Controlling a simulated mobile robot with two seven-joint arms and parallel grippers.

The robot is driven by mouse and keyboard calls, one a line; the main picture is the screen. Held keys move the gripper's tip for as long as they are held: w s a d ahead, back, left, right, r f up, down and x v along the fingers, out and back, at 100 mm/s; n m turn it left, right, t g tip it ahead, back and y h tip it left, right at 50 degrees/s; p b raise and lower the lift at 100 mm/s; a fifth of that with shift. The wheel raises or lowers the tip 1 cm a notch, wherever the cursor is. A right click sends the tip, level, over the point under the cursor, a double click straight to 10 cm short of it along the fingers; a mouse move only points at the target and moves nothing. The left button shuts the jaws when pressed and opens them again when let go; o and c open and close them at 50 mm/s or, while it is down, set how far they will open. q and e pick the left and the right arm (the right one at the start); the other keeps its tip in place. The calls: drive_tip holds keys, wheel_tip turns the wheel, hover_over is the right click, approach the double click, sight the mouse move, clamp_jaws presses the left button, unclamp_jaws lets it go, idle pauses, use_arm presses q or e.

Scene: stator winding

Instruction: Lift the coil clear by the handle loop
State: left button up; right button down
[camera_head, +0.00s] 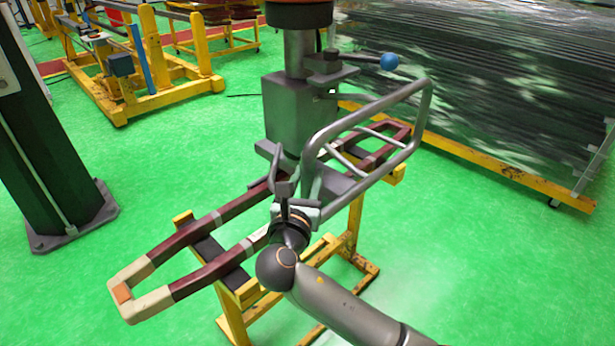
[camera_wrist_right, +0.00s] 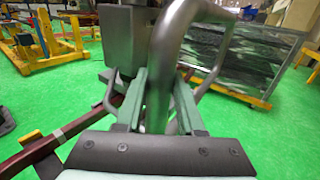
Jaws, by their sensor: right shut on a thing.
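The coil (camera_head: 195,280) is a long, narrow loop of dark red and grey bars with a cream left end. It lies across the yellow stand (camera_head: 240,325); I cannot tell whether it touches the pads. The handle loop (camera_head: 370,113) is a grey tubular frame on the lifting tool (camera_head: 292,108), above the coil. My right gripper (camera_head: 292,190) is shut on the near lower part of the handle loop. In the right wrist view the handle tube (camera_wrist_right: 163,75) passes between the fingers of the right gripper (camera_wrist_right: 160,100). The left gripper is not in view.
A blue ball (camera_head: 389,61) tops a lever on the tool. A dark column (camera_head: 45,150) stands at the left. A yellow trolley (camera_head: 130,85) is at the back left, and a covered stack (camera_head: 480,80) on a yellow frame at the back right. Green floor lies clear between.

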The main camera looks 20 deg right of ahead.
idle(0.7)
drive_tip(key=c, duration=1.1)
unclamp_jaws()
clamp_jaws()
